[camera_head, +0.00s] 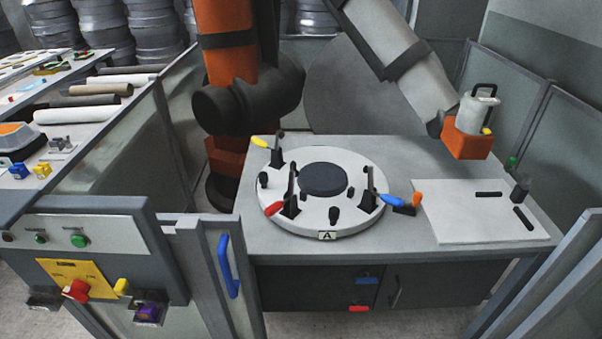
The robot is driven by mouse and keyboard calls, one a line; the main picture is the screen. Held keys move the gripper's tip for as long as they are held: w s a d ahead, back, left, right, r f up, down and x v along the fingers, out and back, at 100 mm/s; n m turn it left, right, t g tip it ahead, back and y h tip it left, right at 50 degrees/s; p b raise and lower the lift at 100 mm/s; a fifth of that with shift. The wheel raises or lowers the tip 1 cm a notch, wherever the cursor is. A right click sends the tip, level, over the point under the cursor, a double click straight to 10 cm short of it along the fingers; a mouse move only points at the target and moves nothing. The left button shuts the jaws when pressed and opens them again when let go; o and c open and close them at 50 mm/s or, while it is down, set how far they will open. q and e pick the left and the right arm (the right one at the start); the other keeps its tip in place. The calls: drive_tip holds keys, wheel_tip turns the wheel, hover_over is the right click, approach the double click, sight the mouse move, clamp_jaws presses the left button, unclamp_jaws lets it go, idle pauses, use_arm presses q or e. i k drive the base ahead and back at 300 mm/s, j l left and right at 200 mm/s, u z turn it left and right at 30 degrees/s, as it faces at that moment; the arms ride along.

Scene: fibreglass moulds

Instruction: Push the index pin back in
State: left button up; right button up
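A round white plate (338,217) with a dark disc (323,179) at its centre lies on the grey bench. Its front edge carries a tag marked "A" (327,236). Toggle clamps with yellow (260,142), red (274,209) and blue (391,201) handles stand on its rim. A small orange knob (416,199) on a black block (404,210) sits at the plate's right edge. It may be the index pin; how far it stands out is too small to tell. Neither of my grippers is in view.
A fence with a blue-handled gate (228,265) and a control box (91,253) stand between me and the bench (420,251). An orange and grey industrial arm (392,50) hangs over the bench with an orange tool (466,142). A white sheet (462,219) lies right.

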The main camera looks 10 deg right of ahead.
sight(416, 197)
drive_tip(key=z, duration=1.25)
